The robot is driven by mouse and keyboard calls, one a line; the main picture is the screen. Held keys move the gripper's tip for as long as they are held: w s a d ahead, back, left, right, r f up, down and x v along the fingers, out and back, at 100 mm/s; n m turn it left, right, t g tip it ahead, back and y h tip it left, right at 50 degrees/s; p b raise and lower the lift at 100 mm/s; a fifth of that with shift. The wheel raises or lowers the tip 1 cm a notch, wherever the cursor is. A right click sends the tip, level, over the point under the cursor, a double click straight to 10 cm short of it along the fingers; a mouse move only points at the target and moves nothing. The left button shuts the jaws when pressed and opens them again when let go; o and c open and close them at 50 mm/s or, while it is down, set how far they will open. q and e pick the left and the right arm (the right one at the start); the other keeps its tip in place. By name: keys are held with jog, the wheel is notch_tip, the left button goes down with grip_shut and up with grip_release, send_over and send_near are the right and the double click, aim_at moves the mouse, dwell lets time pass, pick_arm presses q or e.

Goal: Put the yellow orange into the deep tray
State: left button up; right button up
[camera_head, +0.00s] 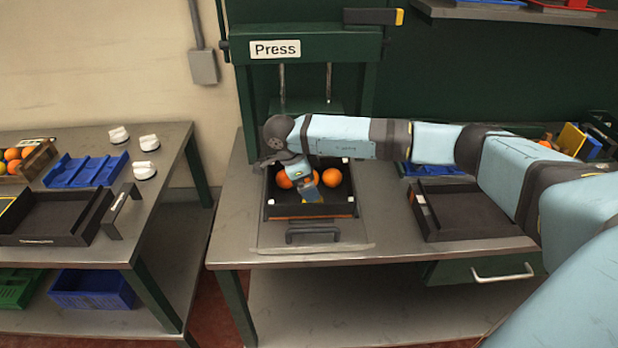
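My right arm comes in from the right, and its gripper (311,194) points down into a black tray (309,212) in front of the press. Orange fruits lie in this tray, one at the left (283,179) and one at the right (332,177), with another partly behind the gripper. A small yellow patch (317,200) shows at the fingertips; it may be the yellow orange, mostly hidden. I cannot tell whether the fingers are open or shut on it. Other black trays stand on the left table (75,240) and to the right (470,235). My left gripper is out of view.
The press (300,48) rises behind the tray, and a handle (312,232) stands in front of it. The left table also holds a crate of oranges (40,160), a blue tray (85,170) and white knobs (146,142). A gap separates the two tables.

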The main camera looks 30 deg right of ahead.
jog(key=shift+w+d+r+p, duration=0.1)
jog(key=shift+r+p, duration=0.25)
jog(key=shift+p, duration=0.75)
notch_tip(320, 180, up, 3)
jog(key=shift+d+r+p, duration=0.1)
jog(key=shift+r+p, duration=0.1)
jog(key=shift+p, duration=0.6)
jog(key=shift+r, duration=0.1)
